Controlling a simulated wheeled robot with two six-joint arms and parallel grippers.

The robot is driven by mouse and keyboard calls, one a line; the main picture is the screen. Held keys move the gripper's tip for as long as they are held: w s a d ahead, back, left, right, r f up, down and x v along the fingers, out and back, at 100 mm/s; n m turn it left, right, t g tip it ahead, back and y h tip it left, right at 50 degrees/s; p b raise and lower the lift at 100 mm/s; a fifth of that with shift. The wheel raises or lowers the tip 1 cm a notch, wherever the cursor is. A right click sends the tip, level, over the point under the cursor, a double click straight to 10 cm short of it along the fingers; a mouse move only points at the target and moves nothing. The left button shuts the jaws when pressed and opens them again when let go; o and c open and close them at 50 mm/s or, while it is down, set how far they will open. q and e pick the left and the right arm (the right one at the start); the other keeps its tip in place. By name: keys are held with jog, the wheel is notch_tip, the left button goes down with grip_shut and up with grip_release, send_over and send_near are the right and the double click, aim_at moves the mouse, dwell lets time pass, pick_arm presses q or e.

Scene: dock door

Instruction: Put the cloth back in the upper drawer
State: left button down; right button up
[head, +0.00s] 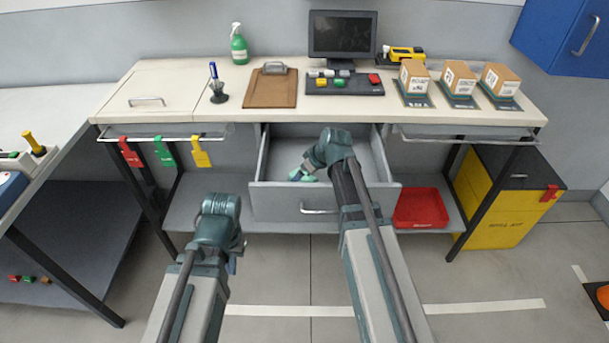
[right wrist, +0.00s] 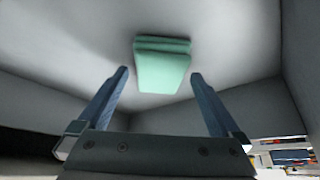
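The upper drawer (head: 278,202) under the bench is pulled open. A folded mint-green cloth (head: 303,177) lies inside it, partly hidden by my right arm. In the right wrist view the cloth (right wrist: 163,68) rests on the pale drawer floor, just beyond my right gripper (right wrist: 160,75). The two fingers are spread apart on either side with nothing between them. My left gripper (head: 233,262) hangs low in front of the bench, outside the drawer. Its fingers are mostly hidden by my arm.
A red tray (head: 420,208) sits on the lower shelf right of the drawer. A yellow cabinet (head: 492,200) stands at right. Red, green and yellow tags (head: 201,152) hang from the left rail. The worktop holds a monitor (head: 342,35), clipboard (head: 270,87) and small boxes (head: 458,78).

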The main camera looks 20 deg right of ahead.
jog(key=shift+r, duration=0.1)
jog(key=shift+s+r+p, duration=0.1)
jog(key=shift+r+p, duration=0.25)
jog(key=shift+p, duration=0.05)
jog(key=p+v, duration=1)
jog(key=v, duration=0.1)
jog(key=shift+d, duration=0.15)
jog(key=shift+s+r, duration=0.1)
jog(key=shift+s, duration=0.05)
